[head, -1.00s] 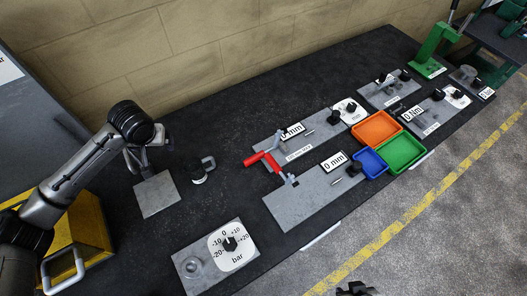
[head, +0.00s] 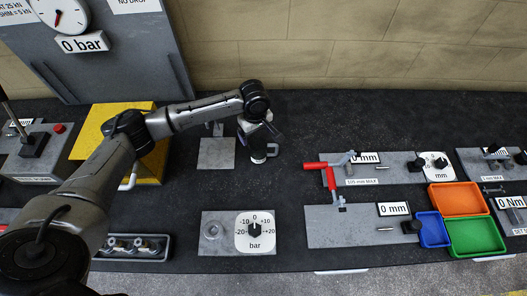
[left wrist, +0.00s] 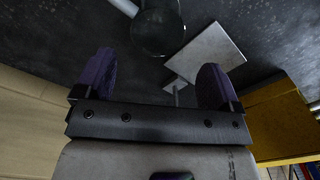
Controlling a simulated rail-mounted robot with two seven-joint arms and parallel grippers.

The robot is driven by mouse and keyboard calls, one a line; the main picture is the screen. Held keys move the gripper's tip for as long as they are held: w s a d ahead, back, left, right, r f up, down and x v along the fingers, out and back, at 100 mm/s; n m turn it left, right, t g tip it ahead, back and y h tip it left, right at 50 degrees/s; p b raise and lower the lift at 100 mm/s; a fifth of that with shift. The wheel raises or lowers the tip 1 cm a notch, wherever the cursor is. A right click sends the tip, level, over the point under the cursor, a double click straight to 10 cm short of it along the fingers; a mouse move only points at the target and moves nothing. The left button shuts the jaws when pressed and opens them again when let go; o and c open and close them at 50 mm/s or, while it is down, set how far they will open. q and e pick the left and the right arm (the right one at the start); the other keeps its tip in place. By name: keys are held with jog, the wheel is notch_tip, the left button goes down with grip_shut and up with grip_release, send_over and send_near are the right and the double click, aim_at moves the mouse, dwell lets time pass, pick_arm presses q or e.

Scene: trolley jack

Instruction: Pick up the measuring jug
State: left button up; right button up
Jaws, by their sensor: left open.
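The measuring jug (head: 259,153) stands on the dark bench, partly hidden by my left gripper (head: 258,130). Its pale handle sticks out to the right in the head view. In the left wrist view the jug (left wrist: 158,30) is a dark round vessel with its handle at upper left. My left gripper also shows there (left wrist: 158,62), with its two purple fingers apart and nothing between their tips. The jug lies beyond the fingertips, apart from them. My right gripper is not seen.
A grey plate (head: 216,154) with a small upright fitting lies just left of the jug. A yellow box (head: 98,125) stands further left. A bar dial plate (head: 216,232) lies in front. A red-handled clamp (head: 330,178) is to the right. Bare bench lies between jug and clamp.

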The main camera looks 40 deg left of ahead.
aim_at(257, 145)
pick_arm(q)
jog(key=shift+w+f, duration=0.2)
jog(key=shift+f, duration=4.05)
jog(key=c, duration=1)
jog(key=shift+c, duration=0.2)
jog(key=shift+r, duration=0.1)
